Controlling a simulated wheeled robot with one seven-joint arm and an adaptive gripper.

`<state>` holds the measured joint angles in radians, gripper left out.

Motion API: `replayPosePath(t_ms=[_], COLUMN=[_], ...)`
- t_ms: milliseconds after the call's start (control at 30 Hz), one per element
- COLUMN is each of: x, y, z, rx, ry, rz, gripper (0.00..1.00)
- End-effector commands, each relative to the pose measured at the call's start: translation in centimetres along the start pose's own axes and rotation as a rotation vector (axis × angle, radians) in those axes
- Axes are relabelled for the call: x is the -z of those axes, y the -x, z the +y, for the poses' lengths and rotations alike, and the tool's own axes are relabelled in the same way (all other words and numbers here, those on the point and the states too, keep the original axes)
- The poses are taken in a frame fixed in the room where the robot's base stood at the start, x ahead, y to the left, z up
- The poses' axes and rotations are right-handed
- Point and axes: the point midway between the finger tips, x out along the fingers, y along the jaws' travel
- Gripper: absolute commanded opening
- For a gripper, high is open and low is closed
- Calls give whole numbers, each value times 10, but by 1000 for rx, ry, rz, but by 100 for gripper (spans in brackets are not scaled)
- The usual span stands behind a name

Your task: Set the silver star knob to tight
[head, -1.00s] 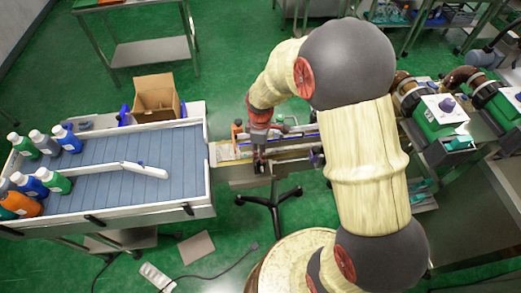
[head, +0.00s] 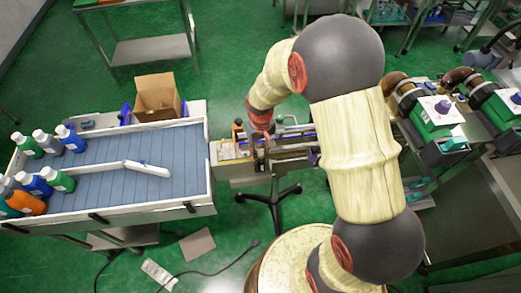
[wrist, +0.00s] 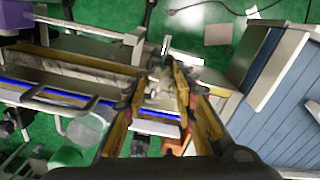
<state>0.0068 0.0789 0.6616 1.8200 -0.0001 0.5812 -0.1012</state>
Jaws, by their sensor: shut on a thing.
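My gripper (wrist: 158,92) points down at the slim sleeve applicator (wrist: 80,95), its two yellow-and-dark fingers on either side of a small pale, silvery part. This part, apparently the silver star knob (wrist: 160,86), is blurred and partly covered by the fingers. Its star shape and turned position cannot be read. In the head view my gripper (head: 258,148) is over the left part of the applicator (head: 235,150), and the knob is hidden there. The gripper is shut on the knob.
A conveyor with a blue slatted belt (head: 140,185) carries several bottles (head: 60,182) to the left of the applicator. An open cardboard box (head: 157,97) stands behind. Green-and-white machines (head: 440,112) stand on the right. A black tripod leg (head: 280,200) is below the applicator.

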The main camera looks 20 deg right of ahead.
Motion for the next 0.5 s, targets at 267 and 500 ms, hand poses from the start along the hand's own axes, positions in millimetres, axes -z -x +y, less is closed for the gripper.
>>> replayPosePath(t_ms=[267,500], x=[1,1], y=[1,1], z=[0,0], rx=[0,0], ry=[-260,-488], rz=[1,1], gripper=[2,2])
